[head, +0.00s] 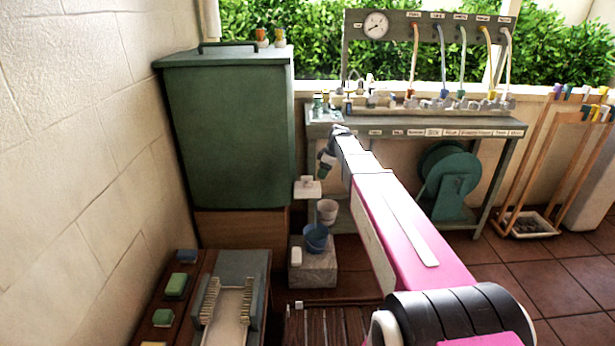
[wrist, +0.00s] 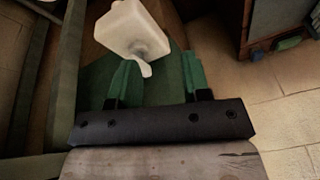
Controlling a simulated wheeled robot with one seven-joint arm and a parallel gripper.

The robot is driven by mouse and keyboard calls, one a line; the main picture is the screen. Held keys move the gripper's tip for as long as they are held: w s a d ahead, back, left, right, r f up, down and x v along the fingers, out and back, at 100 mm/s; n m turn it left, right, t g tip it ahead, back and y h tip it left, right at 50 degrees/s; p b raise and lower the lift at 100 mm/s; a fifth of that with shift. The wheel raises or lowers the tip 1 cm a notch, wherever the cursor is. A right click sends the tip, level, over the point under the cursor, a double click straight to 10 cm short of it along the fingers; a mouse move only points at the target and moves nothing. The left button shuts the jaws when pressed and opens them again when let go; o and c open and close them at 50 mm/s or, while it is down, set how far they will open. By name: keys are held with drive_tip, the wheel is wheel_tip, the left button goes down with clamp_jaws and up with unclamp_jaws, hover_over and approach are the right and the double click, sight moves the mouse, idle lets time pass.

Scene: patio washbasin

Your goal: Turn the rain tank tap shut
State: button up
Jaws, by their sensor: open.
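The green rain tank (head: 230,125) stands at the left on a wooden base. A white tap (head: 307,188) shows beside the tank's lower right edge. In the wrist view a pale blocky body that looks like this tap (wrist: 132,28) is just beyond my gripper (wrist: 157,72), with a small white lever (wrist: 145,68) reaching down between the two green fingers. The fingers are apart, and I see no clear contact with the lever. In the head view my gripper (head: 327,165) is small and partly hidden by my arm, above and right of the tap.
A blue bucket (head: 316,236) and a pale pot (head: 327,210) are below the tap, by a stone block (head: 315,265). A bench (head: 375,128) with hoses and a gauge stands behind. A wooden table (head: 180,290) with brushes is front left.

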sight(307, 180)
drive_tip(key=w+a+r+n+y, duration=0.1)
drive_tip(key=w+a+r+n, duration=0.25)
drive_tip(key=w, duration=0.35)
drive_tip(key=x, duration=0.9)
drive_tip(key=shift+s+d+f, duration=0.1)
drive_tip(key=shift+s+f, duration=0.15)
drive_tip(key=shift+f, duration=0.1)
clamp_jaws()
